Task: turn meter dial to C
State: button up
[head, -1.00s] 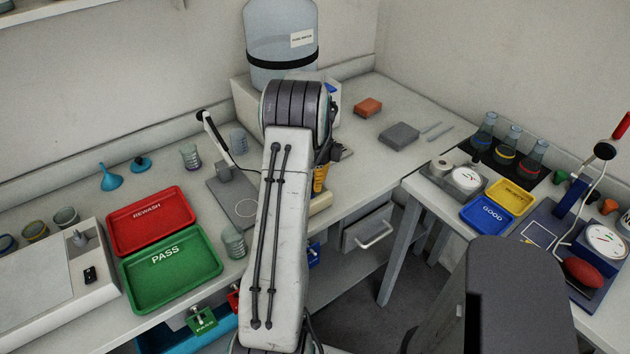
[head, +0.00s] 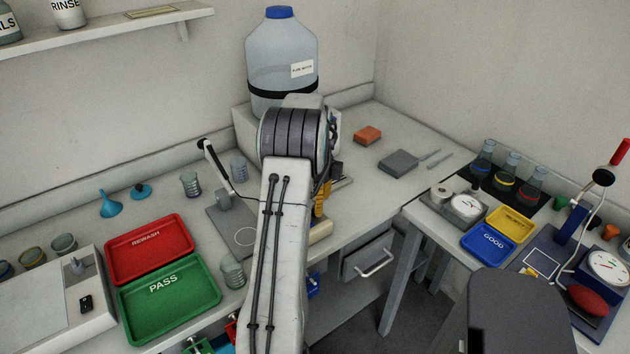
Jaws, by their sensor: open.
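A yellow object (head: 321,198), partly hidden behind my arm, stands on the back bench; I cannot tell whether it is the meter. No dial marked C can be read. Two round white gauges show on the right bench: one on a grey stand (head: 466,205) and one on a dark blue base (head: 608,265). Their markings are too small to read. My arm rises through the middle of the view and bends over the back bench. My gripper is hidden behind the arm, so its jaws do not show.
A large water bottle (head: 281,62) stands behind my arm. A red tray (head: 150,248) and green tray (head: 170,300) lie left, beside a clear beaker (head: 232,270).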

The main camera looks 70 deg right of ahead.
notch_tip(320, 180, up, 9)
jog(key=shift+f, duration=0.15)
dwell(0.5)
